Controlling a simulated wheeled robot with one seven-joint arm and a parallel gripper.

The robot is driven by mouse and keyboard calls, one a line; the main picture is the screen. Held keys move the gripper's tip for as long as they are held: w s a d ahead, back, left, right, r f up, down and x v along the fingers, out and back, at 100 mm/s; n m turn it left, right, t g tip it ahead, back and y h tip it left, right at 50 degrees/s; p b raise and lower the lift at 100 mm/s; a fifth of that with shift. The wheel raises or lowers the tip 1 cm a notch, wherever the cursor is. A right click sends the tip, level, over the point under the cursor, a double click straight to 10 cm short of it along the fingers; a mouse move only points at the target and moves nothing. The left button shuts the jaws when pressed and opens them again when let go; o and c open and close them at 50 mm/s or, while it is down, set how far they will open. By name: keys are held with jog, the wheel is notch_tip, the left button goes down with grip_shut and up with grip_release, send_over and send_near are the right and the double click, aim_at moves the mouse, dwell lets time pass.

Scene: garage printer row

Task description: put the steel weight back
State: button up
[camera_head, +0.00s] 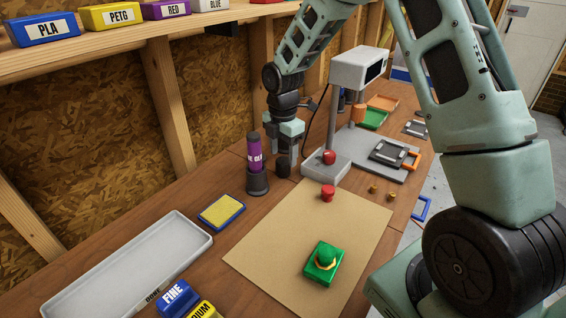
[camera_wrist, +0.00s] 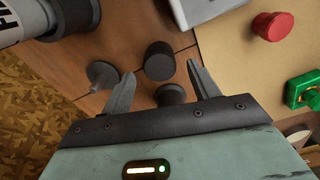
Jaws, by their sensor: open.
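A short dark grey cylinder (camera_wrist: 158,60), which looks like the steel weight, stands on the brown bench. It also shows in the head view (camera_head: 283,169), just below my fingertips. My gripper (camera_head: 287,153) is open and points down over it. In the wrist view, my open gripper (camera_wrist: 160,76) has the cylinder between and slightly beyond its fingertips, with a gap on both sides. A second dark round piece (camera_wrist: 170,94) is partly hidden behind the gripper body. A grey disc with a stem (camera_wrist: 103,75) is beside the left finger; I cannot tell what these two are.
A purple glue stick (camera_head: 254,152) stands in a black holder (camera_head: 257,182) close left of my gripper. A grey base (camera_head: 326,170) with a red piece is close right. A tan mat (camera_head: 290,230) carries a red knob (camera_head: 328,193) and green block (camera_head: 318,275). A grey tray (camera_head: 130,265) lies front left.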

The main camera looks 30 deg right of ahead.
aim_at(283, 160)
notch_tip(283, 160, up, 8)
jog(key=shift+b, duration=0.4)
dwell(0.3)
